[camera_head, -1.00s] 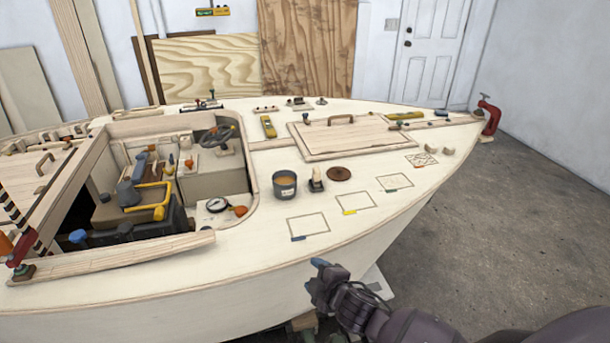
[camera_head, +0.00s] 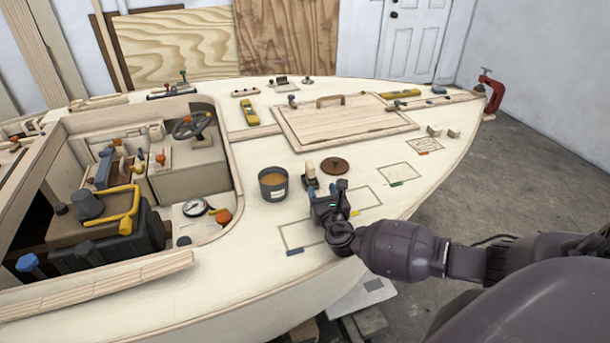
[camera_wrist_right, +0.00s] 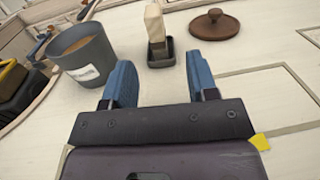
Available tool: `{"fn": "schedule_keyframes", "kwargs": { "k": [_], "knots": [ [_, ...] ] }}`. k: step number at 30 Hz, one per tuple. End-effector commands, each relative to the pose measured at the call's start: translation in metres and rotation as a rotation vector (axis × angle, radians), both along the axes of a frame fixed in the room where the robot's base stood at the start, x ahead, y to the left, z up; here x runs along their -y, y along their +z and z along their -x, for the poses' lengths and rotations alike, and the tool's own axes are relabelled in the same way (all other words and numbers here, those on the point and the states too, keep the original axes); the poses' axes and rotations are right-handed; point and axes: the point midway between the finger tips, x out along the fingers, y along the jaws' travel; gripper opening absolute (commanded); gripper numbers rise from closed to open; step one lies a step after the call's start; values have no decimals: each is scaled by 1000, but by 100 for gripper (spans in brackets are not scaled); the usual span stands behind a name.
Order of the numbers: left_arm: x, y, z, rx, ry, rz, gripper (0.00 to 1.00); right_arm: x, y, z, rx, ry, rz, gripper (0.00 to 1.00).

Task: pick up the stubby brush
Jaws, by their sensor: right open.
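The stubby brush (camera_head: 310,171) stands on the pale deck between a grey can and a brown disc, its light wooden part upward. In the right wrist view the brush (camera_wrist_right: 155,24) rises upright from a small dark tray or base (camera_wrist_right: 161,53); its bristles are not visible. My right gripper (camera_head: 320,195) is just in front of the brush in the head view. In the right wrist view its blue fingers (camera_wrist_right: 161,80) are spread apart and empty, with the brush ahead of the gap between them, not touching. My left gripper is not in view.
The grey can (camera_head: 273,184) with tan contents stands close left of the brush. The brown knobbed disc (camera_head: 335,166) lies to its right. A raised hatch (camera_head: 345,125) lies behind. The open cockpit (camera_head: 150,190) is at left. Outlined rectangles on the deck in front are bare.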

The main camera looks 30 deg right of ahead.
Motion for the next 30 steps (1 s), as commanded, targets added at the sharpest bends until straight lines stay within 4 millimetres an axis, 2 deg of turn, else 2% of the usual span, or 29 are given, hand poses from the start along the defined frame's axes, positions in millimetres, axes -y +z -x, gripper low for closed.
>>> {"fn": "schedule_keyframes", "kwargs": {
  "k": [4,11,20,30],
  "knots": [
    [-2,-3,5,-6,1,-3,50,2,-3,-6,-1,1,1,53],
    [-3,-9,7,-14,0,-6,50,12,-4,-37,-3,0,1,53],
    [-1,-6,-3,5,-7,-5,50,18,-2,-57,-2,0,-2,53],
    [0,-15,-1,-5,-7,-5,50,27,-2,-96,-4,0,-1,53]
  ]
}}
